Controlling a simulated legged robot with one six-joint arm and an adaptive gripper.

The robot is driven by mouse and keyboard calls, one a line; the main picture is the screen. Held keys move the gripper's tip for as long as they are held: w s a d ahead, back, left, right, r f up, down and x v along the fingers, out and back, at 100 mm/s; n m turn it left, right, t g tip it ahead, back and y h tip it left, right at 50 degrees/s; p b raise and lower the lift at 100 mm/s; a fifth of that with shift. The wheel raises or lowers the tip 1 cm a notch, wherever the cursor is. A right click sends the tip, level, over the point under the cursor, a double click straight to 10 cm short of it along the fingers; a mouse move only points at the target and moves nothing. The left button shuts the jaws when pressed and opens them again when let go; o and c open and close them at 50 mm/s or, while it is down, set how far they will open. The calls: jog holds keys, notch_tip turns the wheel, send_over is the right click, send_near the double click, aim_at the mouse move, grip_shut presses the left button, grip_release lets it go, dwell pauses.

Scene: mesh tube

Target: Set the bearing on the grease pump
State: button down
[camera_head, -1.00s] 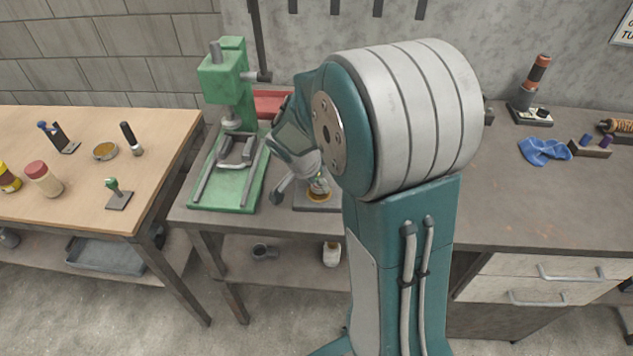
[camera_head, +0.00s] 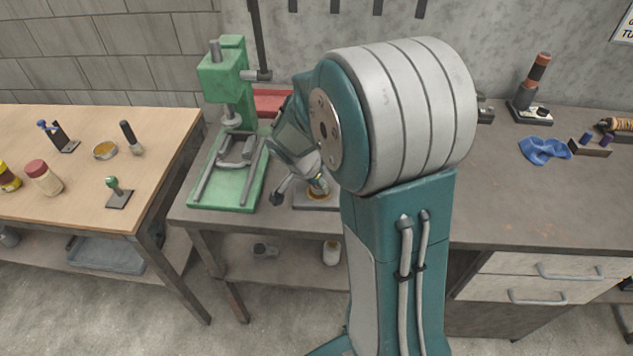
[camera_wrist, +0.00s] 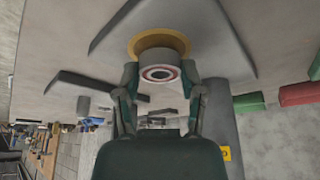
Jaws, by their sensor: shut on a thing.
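My gripper (camera_wrist: 159,80) is shut on the bearing (camera_wrist: 160,74), a short pale grey ring with a reddish inner band and a dark bore, held between the two fingertips. The grease pump, a grey plate with a brass-coloured round part (camera_wrist: 148,42), lies right beyond the bearing in the wrist view. The bearing overlaps the brass part there; I cannot tell whether they touch. In the head view the brass part (camera_head: 318,194) shows just below my gripper at the bench's front, and my arm hides much of the pump.
A green press (camera_head: 232,130) stands close left of my gripper, with a red box (camera_head: 268,104) behind. The grey bench (camera_head: 540,205) is mostly clear at right, with a blue cloth (camera_head: 545,150) farther back. A wooden table (camera_head: 80,195) with small items is at left.

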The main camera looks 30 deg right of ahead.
jog(key=shift+f, duration=0.35)
dwell(0.4)
jog(key=shift+c, duration=0.6)
grip_release()
jog(key=v, duration=1.2)
jog(key=s+a+r+n+t+y, duration=0.2)
jog(key=s+a+r+n, duration=0.1)
jog(key=s+n, duration=0.4)
jog(key=s+a+r+n+t+y, duration=0.2)
jog(key=s+a+r+n, duration=0.1)
jog(key=s+n, duration=0.4)
jog(key=s+a, duration=0.1)
jog(key=s, duration=0.2)
jog(key=shift+s+a+r, duration=0.2)
jog(key=shift+a+r, duration=0.05)
jog(key=shift+r, duration=0.15)
